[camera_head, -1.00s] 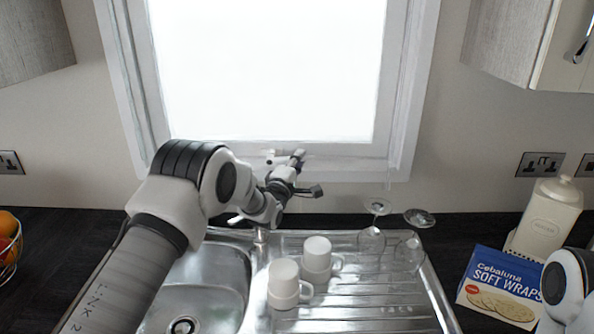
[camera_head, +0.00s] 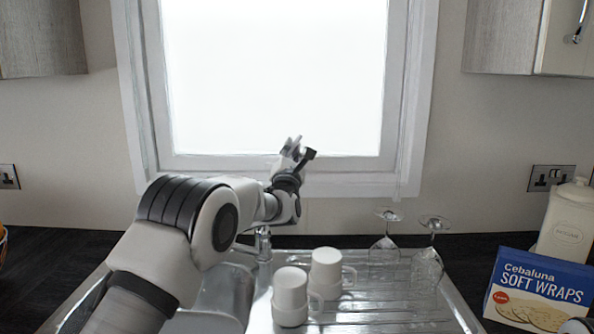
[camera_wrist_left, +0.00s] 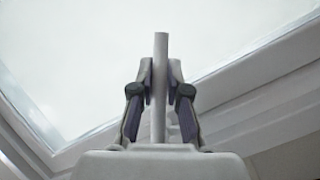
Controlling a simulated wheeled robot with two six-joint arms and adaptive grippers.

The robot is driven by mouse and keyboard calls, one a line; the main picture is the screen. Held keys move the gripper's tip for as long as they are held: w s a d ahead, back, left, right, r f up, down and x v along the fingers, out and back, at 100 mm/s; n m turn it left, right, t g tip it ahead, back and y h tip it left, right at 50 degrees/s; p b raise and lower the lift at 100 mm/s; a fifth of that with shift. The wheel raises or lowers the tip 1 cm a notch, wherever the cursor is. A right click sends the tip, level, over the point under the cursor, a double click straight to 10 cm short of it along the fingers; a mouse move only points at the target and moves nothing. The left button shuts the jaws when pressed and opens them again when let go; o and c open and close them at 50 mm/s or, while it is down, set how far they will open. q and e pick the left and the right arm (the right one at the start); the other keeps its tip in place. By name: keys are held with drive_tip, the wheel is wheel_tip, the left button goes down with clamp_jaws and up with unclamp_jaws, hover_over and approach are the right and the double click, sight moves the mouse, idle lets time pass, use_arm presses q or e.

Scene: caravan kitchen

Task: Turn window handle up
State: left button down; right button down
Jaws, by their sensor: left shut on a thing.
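The window (camera_head: 275,80) has a white frame around a bright pane. Its handle (camera_wrist_left: 160,70) is a pale grey bar, seen in the left wrist view standing between the two finger pads. My left gripper (camera_wrist_left: 160,85) is shut on the handle. In the head view my left gripper (camera_head: 297,150) is at the lower window frame, tilted upward, and largely hides the handle. The handle's exact angle on the frame is hard to tell there. My right gripper is not in view.
Below are the steel sink and drainer (camera_head: 375,312), with a tap (camera_head: 263,245) under my left arm. Two white cups (camera_head: 290,297) and upturned glasses (camera_head: 385,245) stand on the drainer. A Soft Wraps box (camera_head: 538,292) and a white canister (camera_head: 567,225) are at right.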

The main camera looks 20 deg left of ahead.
use_arm(q)
drive_tip(key=a+n+y+b, duration=0.1)
drive_tip(key=n, duration=0.1)
drive_tip(key=n+y+b, duration=0.1)
drive_tip(key=n+b, duration=0.1)
drive_tip(key=a+r+n+g+y+b, duration=0.1)
drive_tip(key=n+b, duration=0.1)
drive_tip(key=n, duration=0.1)
drive_tip(key=shift+s+a+y, duration=0.35)
drive_tip(key=shift+y, duration=0.05)
drive_tip(key=shift+s+a+r+n+g+y+b, duration=0.15)
drive_tip(key=shift+a+n+y+b, duration=0.15)
drive_tip(key=shift+n+b, duration=0.25)
drive_tip(key=shift+a+r+n+g+y+b, duration=0.1)
drive_tip(key=shift+a+n+g+y+b, duration=0.2)
drive_tip(key=shift+n, duration=0.35)
drive_tip(key=shift+s+a+r+n+g+y+b, duration=0.1)
drive_tip(key=shift+a+n+y+b, duration=0.15)
drive_tip(key=shift+n+b, duration=0.35)
drive_tip(key=c, duration=1.1)
unclamp_jaws()
drive_tip(key=shift+c, duration=0.2)
drive_tip(key=shift+f, duration=0.1)
drive_tip(key=shift+s+d+f, duration=0.1)
drive_tip(key=shift+s, duration=0.05)
drive_tip(key=v, duration=1.1)
drive_tip(key=shift+s, duration=0.3)
